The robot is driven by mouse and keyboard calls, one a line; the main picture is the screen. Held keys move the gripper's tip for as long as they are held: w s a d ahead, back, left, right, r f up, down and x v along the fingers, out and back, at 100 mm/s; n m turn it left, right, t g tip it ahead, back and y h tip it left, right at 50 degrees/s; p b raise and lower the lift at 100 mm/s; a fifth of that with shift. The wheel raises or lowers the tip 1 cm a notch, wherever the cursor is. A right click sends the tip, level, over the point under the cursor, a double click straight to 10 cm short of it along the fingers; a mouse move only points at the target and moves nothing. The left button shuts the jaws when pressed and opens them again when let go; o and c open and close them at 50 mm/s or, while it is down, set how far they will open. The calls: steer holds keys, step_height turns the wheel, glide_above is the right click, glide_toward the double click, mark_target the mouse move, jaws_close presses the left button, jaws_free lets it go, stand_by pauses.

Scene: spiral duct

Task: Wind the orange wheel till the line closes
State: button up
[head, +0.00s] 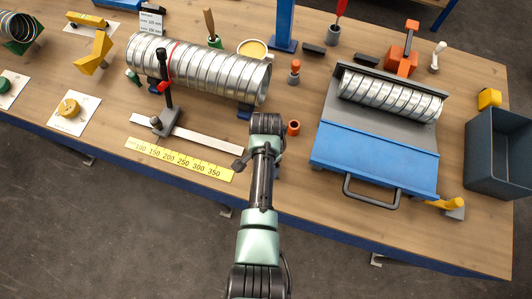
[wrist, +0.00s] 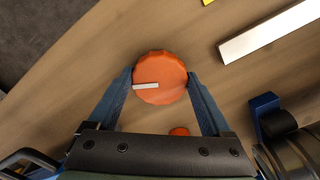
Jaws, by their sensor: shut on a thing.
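The orange wheel (wrist: 162,67) is round with a scalloped rim and shows face-on in the wrist view. A white bar on its face runs from near the middle to the left rim. My gripper (wrist: 161,80) is shut on the wheel, with one blue finger against each side. In the head view my arm hides the fingers, and I cannot tell whether the orange piece (head: 293,128) beside my wrist is this wheel. A small orange part (wrist: 179,131) shows between the fingers, partly hidden by the gripper body.
A large spiral duct (head: 205,72) lies behind and left of my arm, with a yellow scale (head: 180,160) in front. A blue bench (head: 370,160) with a shorter duct (head: 390,97) stands at right. A dark bin (head: 500,150) is at far right.

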steer(key=shift+w+m, duration=0.1)
steer(key=shift+m, duration=0.6)
steer(key=o, duration=1.2)
steer(key=shift+c, duration=0.2)
steer(key=shift+r, duration=0.1)
step_height(320, 180, up, 13)
steer(key=b, duration=0.1)
